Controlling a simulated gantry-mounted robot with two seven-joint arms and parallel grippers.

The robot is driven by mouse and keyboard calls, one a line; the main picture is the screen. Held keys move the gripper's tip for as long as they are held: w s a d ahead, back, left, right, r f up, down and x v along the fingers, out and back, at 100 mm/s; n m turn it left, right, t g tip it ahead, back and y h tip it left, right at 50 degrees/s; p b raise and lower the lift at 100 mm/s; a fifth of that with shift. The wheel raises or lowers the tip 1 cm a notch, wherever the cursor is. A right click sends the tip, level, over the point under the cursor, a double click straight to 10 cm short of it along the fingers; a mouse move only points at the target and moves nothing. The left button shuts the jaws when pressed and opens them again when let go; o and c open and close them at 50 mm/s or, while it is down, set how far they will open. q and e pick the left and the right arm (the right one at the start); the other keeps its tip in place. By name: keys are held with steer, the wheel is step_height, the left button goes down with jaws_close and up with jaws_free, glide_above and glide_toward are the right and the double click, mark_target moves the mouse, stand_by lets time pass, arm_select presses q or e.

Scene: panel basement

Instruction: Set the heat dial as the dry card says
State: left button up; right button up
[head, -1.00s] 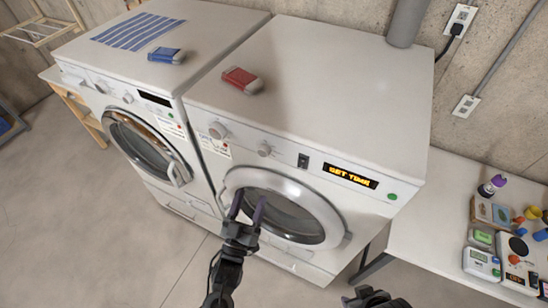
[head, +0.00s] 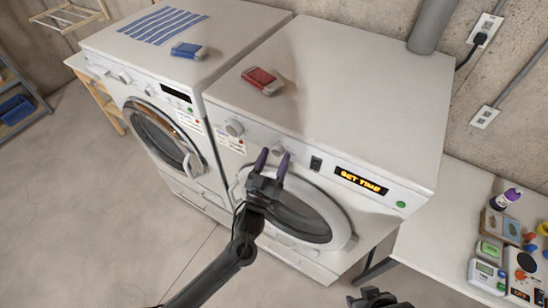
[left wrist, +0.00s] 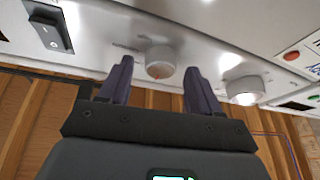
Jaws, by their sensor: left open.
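The right-hand machine, a white dryer (head: 330,120), has an orange "SET TIME" display (head: 360,181). Its panel has a larger dial (head: 235,128) and a smaller dial (head: 278,149); their labels are too small to read. My left gripper (head: 273,155) is open in front of the smaller dial. The larger dial (left wrist: 243,90) is to the right. A small card (head: 231,144) is below the larger dial, unreadable. My right gripper (head: 375,299) is partly visible at the bottom edge.
A dark rocker switch (head: 316,163) is right of the smaller dial, and a green button (head: 401,204) is beyond the display. A red-and-white box (head: 262,80) lies on the dryer. A washer (head: 150,90) stands left. A side table (head: 430,235) holds several small items.

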arm_select(q)
steer(key=c, duration=1)
steer(key=m+h+b, duration=0.1)
steer(key=m, duration=0.1)
steer(key=m+g+h+b, duration=0.1)
steer(key=m, duration=0.1)
steer(key=shift+w+a+f+m+h, duration=0.1)
steer(key=shift+a+f+m+h, duration=0.05)
steer(key=shift+m+h, duration=0.2)
steer(key=m+h, duration=0.1)
steer(key=m, duration=0.1)
steer(key=m+g+h+b, duration=0.1)
steer(key=m, duration=0.2)
steer(key=shift+g, duration=0.3)
steer(key=shift+w+a+m+g+h+b, duration=0.1)
steer(key=shift+m+g+h+b, duration=0.55)
steer(key=shift+m, duration=1)
steer(key=shift+r+m, duration=0.2)
steer(key=shift+m, duration=0.1)
